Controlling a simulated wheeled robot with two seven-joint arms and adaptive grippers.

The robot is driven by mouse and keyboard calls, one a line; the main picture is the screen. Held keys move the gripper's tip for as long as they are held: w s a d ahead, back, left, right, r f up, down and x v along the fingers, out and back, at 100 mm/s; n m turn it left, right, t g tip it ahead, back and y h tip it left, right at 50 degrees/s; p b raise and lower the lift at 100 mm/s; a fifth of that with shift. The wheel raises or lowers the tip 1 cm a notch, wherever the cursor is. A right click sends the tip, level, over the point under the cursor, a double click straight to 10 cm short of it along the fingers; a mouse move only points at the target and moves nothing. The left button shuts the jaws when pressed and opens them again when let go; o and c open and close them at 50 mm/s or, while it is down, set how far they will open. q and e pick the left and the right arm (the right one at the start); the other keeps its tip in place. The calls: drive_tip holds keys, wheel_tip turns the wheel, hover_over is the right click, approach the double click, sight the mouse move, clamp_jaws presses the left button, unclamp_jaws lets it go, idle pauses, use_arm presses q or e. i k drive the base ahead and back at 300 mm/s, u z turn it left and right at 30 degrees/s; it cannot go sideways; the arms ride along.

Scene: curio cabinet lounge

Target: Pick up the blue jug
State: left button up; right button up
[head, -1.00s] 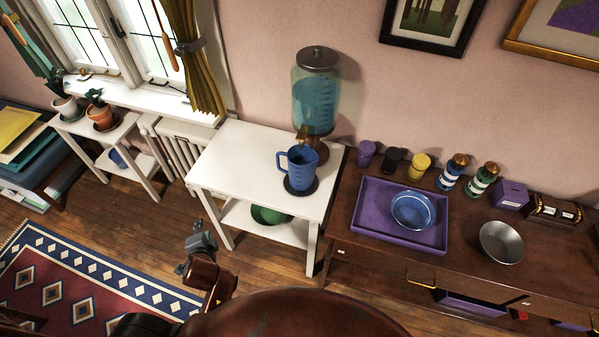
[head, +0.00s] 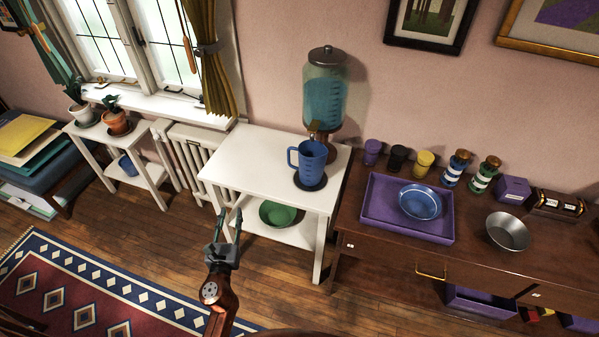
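The blue jug (head: 312,162) stands upright on a dark round coaster (head: 310,184) near the right end of the white side table (head: 250,160). Its handle points left. My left gripper (head: 229,227) is in front of the white table, below its top and to the lower left of the jug. Its two fingers point up and stand apart with nothing between them. It is not touching the jug. My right gripper is not in the head view.
A glass drink dispenser (head: 324,95) with a tap stands just behind the jug. A green bowl (head: 277,213) sits on the lower shelf. A brown sideboard (head: 375,255) to the right bears a purple tray (head: 375,222). The left part of the white tabletop is clear.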

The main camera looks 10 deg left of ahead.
sight(313, 155)
drive_tip(key=u, duration=0.95)
drive_tip(key=i, duration=0.6)
drive_tip(key=z, duration=1.55)
